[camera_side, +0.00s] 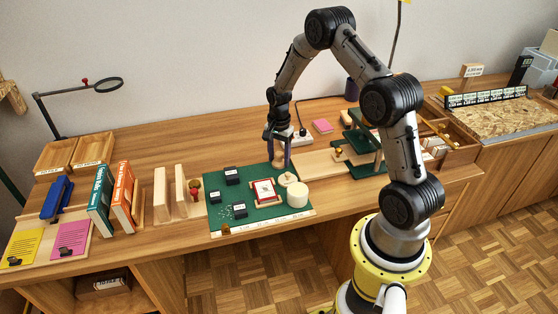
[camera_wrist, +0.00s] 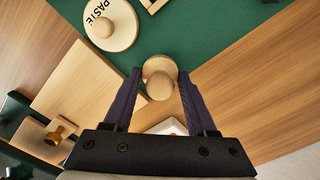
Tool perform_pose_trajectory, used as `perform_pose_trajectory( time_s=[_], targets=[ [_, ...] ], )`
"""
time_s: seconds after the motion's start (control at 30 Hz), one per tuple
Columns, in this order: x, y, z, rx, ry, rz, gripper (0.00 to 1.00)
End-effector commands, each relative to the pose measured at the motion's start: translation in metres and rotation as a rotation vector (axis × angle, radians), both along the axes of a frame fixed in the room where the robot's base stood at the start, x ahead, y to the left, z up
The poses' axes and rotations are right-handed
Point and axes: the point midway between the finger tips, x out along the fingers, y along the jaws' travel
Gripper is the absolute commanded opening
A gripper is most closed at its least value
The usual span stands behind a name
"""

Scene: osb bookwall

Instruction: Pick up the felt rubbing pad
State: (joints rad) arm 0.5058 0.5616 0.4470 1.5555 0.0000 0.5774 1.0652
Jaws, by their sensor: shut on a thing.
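The felt rubbing pad, a small round piece with a pale wooden knob (camera_wrist: 160,88), is between the two dark fingers of my gripper (camera_wrist: 160,76) in the wrist view. Its underside is hidden, so I see no felt. In the side view my gripper (camera_side: 278,136) points down at the back right edge of the green mat (camera_side: 217,212), shut on the wooden pad (camera_side: 279,158). I cannot tell whether the pad touches the surface below.
A paste pot (camera_side: 297,195), a round knobbed lid (camera_side: 287,180) and a red-framed card (camera_side: 264,191) are on the mat near the gripper. The lid, lettered PASTE, shows in the wrist view (camera_wrist: 122,32). Wooden boards (camera_side: 315,163) lie right; books (camera_side: 122,196) stand left.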

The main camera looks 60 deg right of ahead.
Motion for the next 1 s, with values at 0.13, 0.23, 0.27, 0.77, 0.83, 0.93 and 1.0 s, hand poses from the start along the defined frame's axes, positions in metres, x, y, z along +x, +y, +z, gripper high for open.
perform_pose_trajectory(
  time_s=[0.13,0.23,0.27,0.77,0.83,0.93,1.0],
  targets=[
    [0.000,0.000,0.002,-0.001,-0.001,0.000,0.03],
    [0.001,0.000,0.007,-0.001,-0.003,0.000,0.03],
    [0.001,0.000,0.009,-0.002,-0.003,0.000,0.03],
    [-0.048,0.026,0.097,-0.002,-0.004,0.000,0.03],
    [-0.063,0.035,0.101,-0.001,-0.001,0.000,0.03],
    [-0.081,0.045,0.110,-0.001,-0.002,0.000,0.03],
    [-0.092,0.051,0.116,-0.001,-0.003,0.000,0.03]
  ],
)
